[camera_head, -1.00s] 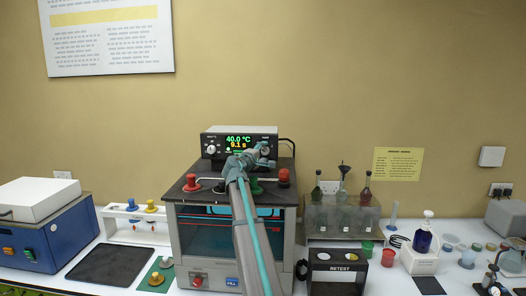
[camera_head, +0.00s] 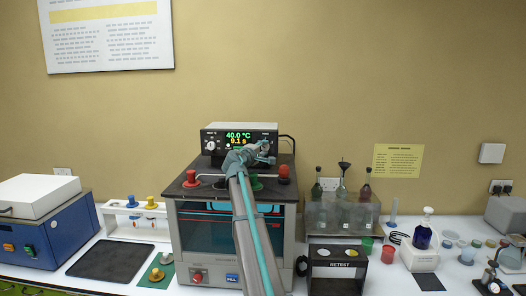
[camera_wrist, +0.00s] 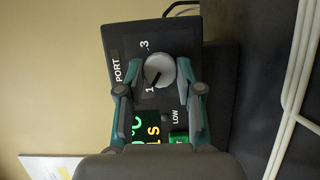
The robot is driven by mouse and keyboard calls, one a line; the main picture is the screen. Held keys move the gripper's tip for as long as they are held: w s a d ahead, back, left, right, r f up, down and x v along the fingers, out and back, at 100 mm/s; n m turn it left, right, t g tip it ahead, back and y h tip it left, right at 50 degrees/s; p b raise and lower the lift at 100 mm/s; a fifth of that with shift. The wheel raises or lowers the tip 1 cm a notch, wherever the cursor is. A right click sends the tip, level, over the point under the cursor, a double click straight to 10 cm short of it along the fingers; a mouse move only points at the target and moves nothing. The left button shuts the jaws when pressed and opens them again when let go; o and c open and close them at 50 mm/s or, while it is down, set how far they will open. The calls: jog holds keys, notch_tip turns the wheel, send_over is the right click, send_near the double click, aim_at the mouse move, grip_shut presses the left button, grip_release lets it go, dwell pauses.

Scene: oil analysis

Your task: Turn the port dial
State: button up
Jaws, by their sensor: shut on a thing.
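The port dial (camera_wrist: 160,72) is a round pale knob with a dark pointer mark, on the dark face of a control box (camera_wrist: 128,62). The wrist view shows the word PORT and the digits 1 and 3 beside it. The mark points toward the 1. My gripper (camera_wrist: 158,86) has a finger on either side of the dial and is shut on it. In the head view my gripper (camera_head: 264,150) is at the right part of the control box (camera_head: 219,140) and hides the dial. The display reads 40.0 °C and 9.1 s.
The box stands on a bath (camera_head: 188,210) whose dark top carries red and green stoppers. Another knob (camera_head: 210,146) is left of the display. A rack of flasks (camera_head: 341,217) stands to the right.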

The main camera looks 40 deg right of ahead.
jog(key=m+y+b, duration=0.1)
jog(key=m+b, duration=0.1)
jog(key=b, duration=0.1)
jog(key=shift+f, duration=0.1)
jog(key=m+y+b, duration=0.1)
jog(key=m+b, duration=0.1)
jog(key=shift+d+m, duration=0.1)
jog(key=shift+m, duration=0.2)
jog(key=m+y+b, duration=0.1)
jog(key=m+b, duration=0.2)
jog(key=m+y+b, duration=0.1)
jog(key=shift+s+d+r+m+t+y+b, duration=0.1)
jog(key=shift+r+m+t+y+b, duration=0.2)
jog(key=shift+t+b, duration=0.1)
jog(key=m+t+y+b, duration=0.1)
jog(key=m, duration=0.1)
jog(key=m+y+b, duration=0.1)
jog(key=m+b, duration=0.1)
jog(key=shift+s+d+r+t+y, duration=0.1)
jog(key=shift+s+d+t+y, duration=0.1)
jog(key=shift+t+y, duration=0.15)
jog(key=m+t+y+b, duration=0.1)
jog(key=m, duration=0.1)
jog(key=m+t+b, duration=0.1)
jog(key=m, duration=0.1)
jog(key=shift+s+y, duration=0.1)
jog(key=shift+y, duration=0.25)
jog(key=o, duration=1.2)
jog(key=shift+c, duration=0.2)
